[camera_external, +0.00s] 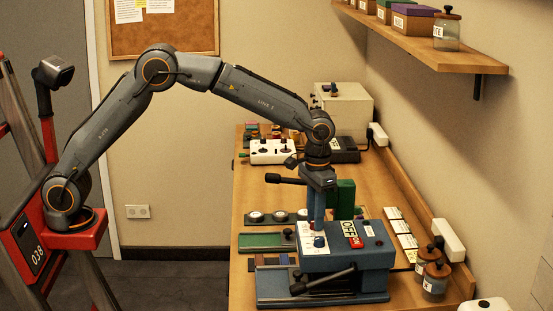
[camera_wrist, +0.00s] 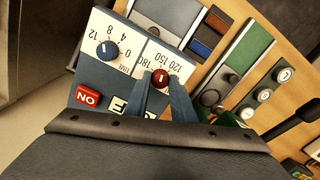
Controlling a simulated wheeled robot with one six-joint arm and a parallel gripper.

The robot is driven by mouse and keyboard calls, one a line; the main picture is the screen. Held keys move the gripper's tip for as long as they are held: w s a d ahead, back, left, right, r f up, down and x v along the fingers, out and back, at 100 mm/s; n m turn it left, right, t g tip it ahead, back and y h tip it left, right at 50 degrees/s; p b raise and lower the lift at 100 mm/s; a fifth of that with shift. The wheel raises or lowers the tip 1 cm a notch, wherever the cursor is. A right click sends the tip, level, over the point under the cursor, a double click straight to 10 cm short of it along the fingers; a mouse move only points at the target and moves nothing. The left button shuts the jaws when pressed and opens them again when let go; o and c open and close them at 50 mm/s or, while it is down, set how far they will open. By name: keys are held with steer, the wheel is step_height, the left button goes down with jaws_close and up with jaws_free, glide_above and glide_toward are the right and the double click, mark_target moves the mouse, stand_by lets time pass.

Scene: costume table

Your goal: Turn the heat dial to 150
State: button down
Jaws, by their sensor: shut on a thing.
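The heat dial is a red knob (camera_wrist: 160,77) on the white scale of a blue machine (camera_external: 345,263); 120, 150 and 180 are printed around it. My gripper (camera_wrist: 161,82) is shut on this red knob, one blue finger on each side. I cannot tell clearly which number its pointer faces. A blue knob (camera_wrist: 107,50) marked TIME, with 0, 4, 8 and 12, sits beside it. In the external view my gripper (camera_external: 317,225) points down at the machine's panel, and its fingers hide the red knob.
A red ON switch (camera_wrist: 88,97) is on the machine. A black lever (camera_external: 322,281) crosses its front. A white control box (camera_external: 272,151) is farther back.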

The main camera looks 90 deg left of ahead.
steer(key=shift+r+n, duration=0.1)
steer(key=shift+n, duration=1)
steer(key=c, duration=1.5)
jaws_free()
steer(key=shift+r+b, duration=1.35)
steer(key=shift+r, duration=2.5)
steer(key=s+f+m, duration=0.2)
steer(key=s+f, duration=0.4)
steer(key=s, duration=0.4)
steer(key=s+d+f+m+t, duration=0.1)
steer(key=s+f+m, duration=0.1)
steer(key=s+f, duration=0.4)
steer(key=s+f+m+b, duration=0.1)
steer(key=s+f, duration=0.4)
steer(key=s, duration=1.1)
steer(key=shift+s+d+f+m, duration=0.1)
steer(key=shift+d+f+m, duration=0.3)
steer(key=shift+m, duration=0.3)
